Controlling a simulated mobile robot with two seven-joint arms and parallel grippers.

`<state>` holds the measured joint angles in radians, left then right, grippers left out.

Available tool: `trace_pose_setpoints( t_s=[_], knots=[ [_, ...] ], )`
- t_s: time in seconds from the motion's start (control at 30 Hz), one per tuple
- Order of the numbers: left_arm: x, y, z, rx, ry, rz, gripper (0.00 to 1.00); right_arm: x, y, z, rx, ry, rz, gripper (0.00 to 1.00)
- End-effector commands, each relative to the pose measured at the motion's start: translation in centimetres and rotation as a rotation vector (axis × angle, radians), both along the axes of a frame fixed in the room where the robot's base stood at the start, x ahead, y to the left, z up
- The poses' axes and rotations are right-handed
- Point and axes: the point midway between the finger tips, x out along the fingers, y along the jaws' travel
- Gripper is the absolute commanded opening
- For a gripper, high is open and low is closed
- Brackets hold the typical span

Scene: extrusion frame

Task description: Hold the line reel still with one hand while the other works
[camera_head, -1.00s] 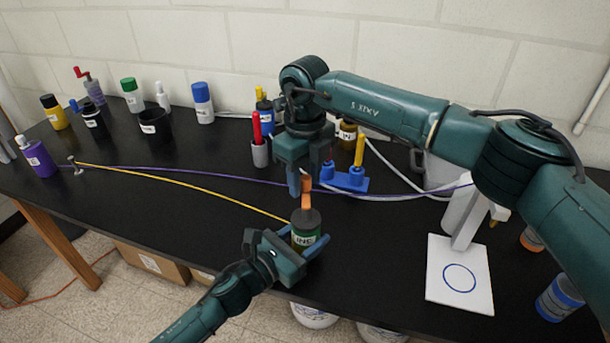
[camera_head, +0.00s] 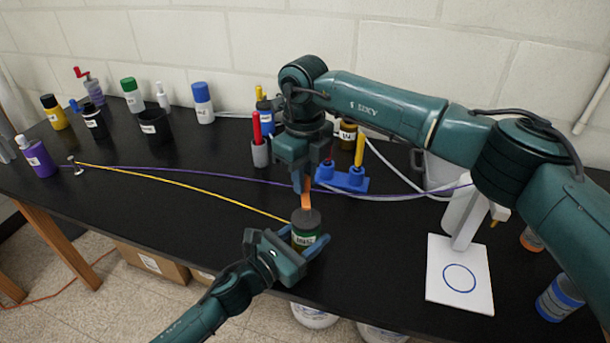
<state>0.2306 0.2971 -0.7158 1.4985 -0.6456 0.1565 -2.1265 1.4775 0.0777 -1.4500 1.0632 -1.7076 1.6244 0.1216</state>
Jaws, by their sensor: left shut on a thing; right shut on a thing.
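The line reel (camera_head: 306,232) is a dark green cylinder with a dark top and a white label, standing near the front edge of the black table. A yellow line (camera_head: 200,190) runs from it leftward to a small metal post (camera_head: 75,165). An orange handle (camera_head: 307,196) rises from the reel's top. My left gripper (camera_head: 312,247) is shut around the reel's body from the front. My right gripper (camera_head: 302,184) points down above the reel and is shut on the orange handle, whose upper end it partly hides.
A purple line (camera_head: 230,178) crosses the table behind the reel. A blue holder (camera_head: 343,179), a dark cup with a red item (camera_head: 260,152), and a white stand (camera_head: 460,275) surround the work area. Several bottles stand at the back left. The middle left table is mostly clear.

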Motion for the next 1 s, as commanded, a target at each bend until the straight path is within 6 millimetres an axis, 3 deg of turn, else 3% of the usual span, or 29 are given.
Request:
trace_pose_setpoints(
  t_s=[0.7, 1.0],
  knots=[
    [0.0, 0.0, 0.0, 0.001, 0.001, 0.0, 0.26, -0.7, 1.8, 0.1, 0.0, -0.001, 0.506, 0.0],
    [0.0, 0.0, 0.0, 0.0, 0.001, 0.001, 0.26, -1.0, 2.2, 0.1, 0.001, -0.001, 0.628, 0.0]
  ],
)
